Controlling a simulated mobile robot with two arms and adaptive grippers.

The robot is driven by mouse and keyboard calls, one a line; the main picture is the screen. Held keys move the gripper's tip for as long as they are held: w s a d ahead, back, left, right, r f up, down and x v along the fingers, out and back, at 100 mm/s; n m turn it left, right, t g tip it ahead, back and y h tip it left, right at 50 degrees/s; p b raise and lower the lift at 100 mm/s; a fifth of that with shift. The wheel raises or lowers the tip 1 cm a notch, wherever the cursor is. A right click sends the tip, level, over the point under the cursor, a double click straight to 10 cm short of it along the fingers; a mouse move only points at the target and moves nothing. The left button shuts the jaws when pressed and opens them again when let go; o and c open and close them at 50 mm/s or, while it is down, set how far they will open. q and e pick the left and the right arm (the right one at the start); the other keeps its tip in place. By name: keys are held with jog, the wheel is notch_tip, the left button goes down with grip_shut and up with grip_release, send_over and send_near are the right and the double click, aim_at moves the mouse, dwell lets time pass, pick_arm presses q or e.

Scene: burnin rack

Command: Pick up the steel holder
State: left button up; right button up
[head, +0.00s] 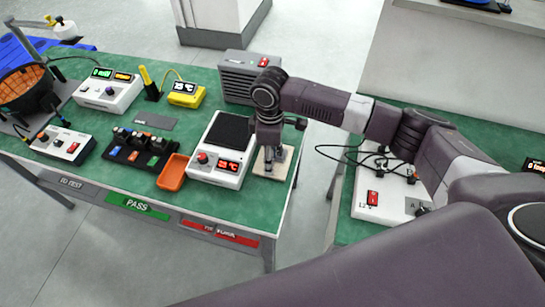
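My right gripper (269,157) points down over a pale square block (284,164) on the green table, just right of the white hot plate. Small grey metal parts show at its fingertips, but I cannot separate a steel holder from the fingers at this size. Whether the gripper is open or shut on something is too small to tell. I cannot clearly make out the steel holder elsewhere on the table. My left gripper is not in view.
The hot plate (230,132) with a red display stands left of the gripper. An orange tray (173,174), a dark rack (134,150) and a grey fan unit (241,78) are nearby. The table's right edge lies close to the gripper. A second bench with a white box (385,195) is at right.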

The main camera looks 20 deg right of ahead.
jog(key=shift+w+f, duration=0.15)
jog(key=shift+f, duration=1.2)
jog(key=shift+r, duration=0.1)
grip_shut()
jog(key=shift+a, duration=0.1)
